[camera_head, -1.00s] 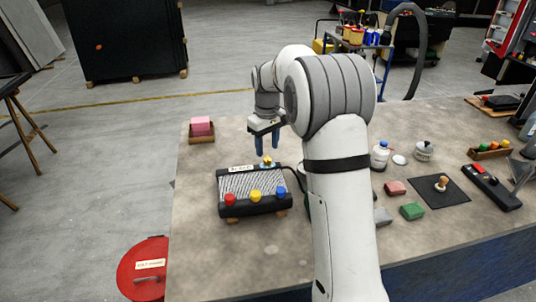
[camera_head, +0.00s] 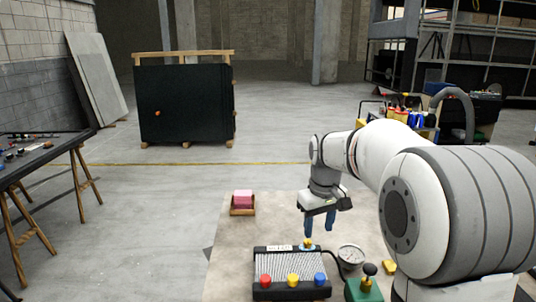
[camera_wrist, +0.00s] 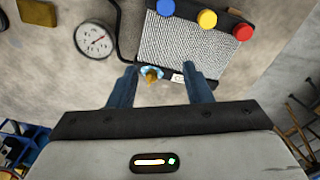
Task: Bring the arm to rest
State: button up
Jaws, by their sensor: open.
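My gripper (camera_head: 320,222) hangs over the table, pointing down, with its two blue fingers apart and nothing between them. In the wrist view my gripper (camera_wrist: 162,88) shows its fingers spread above a small brass and light-blue fitting (camera_wrist: 151,74) at the edge of a black box. The fingers appear clear of it. The black box (camera_head: 262,293) has a ribbed grey top and red, yellow and blue knobs along its front. The box also shows in the wrist view (camera_wrist: 195,50). My arm hides much of the table's right side.
A pink block in a wooden tray (camera_head: 243,210) sits at the table's back left. A round gauge (camera_head: 351,256) and a green block with a black knob (camera_head: 366,288) are right of the box. A trestle table (camera_head: 40,150) stands at left. The floor behind is open.

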jog(key=s+f+m+t, duration=0.1)
jog(key=s+m, duration=0.1)
jog(key=s, duration=0.9)
jog(key=s+f+m+t, duration=0.1)
jog(key=s+f+m, duration=0.1)
jog(key=s, duration=1)
jog(key=shift+s+d, duration=0.3)
jog(key=shift+d, duration=0.05)
jog(key=shift+s+f, duration=0.25)
jog(key=shift+s, duration=0.1)
jog(key=shift+c, duration=0.2)
